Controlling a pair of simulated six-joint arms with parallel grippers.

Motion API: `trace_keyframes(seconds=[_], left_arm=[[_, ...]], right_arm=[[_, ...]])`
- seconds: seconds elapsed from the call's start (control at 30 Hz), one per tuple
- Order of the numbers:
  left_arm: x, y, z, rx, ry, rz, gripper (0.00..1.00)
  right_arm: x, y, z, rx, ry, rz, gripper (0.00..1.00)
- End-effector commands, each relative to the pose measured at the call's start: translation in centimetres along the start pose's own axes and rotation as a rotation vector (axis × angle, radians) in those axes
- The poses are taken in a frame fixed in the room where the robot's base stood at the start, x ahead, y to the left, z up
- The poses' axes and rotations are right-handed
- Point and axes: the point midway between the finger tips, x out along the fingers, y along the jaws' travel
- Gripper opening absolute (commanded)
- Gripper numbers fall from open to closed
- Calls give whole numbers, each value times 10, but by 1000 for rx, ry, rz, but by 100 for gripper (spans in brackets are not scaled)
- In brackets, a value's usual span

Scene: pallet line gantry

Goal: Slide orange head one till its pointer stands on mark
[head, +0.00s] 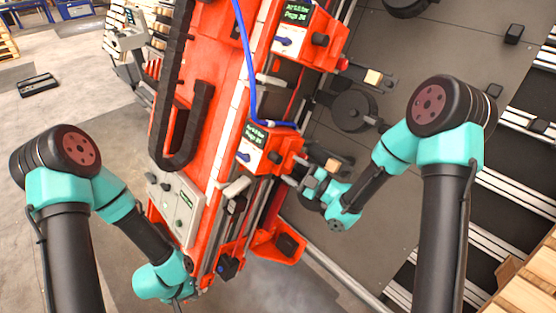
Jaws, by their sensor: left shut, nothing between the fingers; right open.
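Two orange heads with small screens ride on the orange gantry beam. The upper head (312,42) is at the top centre, and the lower head (283,147) is near the middle. I cannot tell which one is head one, and no pointer or mark can be made out. My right gripper (306,183) is open, just right of and below the lower head; whether it touches cannot be told. My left gripper (187,296) is shut and empty at the beam's lower end, mostly hidden behind its own wrist.
A blue hose (247,70) runs down the beam to the lower head. A black cable chain (185,125) loops along the left side. A grey control panel (178,205) sits at the beam's lower left. Dark conveyor slats (500,185) and pale wood (530,290) lie to the right.

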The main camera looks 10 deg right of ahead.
Motion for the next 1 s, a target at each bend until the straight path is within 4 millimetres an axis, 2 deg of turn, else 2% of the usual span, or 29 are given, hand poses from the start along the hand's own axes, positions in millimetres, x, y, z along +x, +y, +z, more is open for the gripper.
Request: trace_keyframes(seconds=[0.1, 0.33, 0.5, 0.73, 1.0], left_arm=[[0, 0, 0, 0, 0, 0, 0], [0, 0, 0, 0, 0, 0, 0], [0, 0, 0, 0, 0, 0, 0], [0, 0, 0, 0, 0, 0, 0], [0, 0, 0, 0, 0, 0, 0]], right_arm=[[22, 0, -1, -2, 5, -2, 61], [51, 0, 0, -1, 2, -1, 61], [58, 0, 0, -1, 0, 0, 61], [58, 0, 0, 0, 0, 0, 61], [58, 0, 0, 0, 0, 0, 37]])
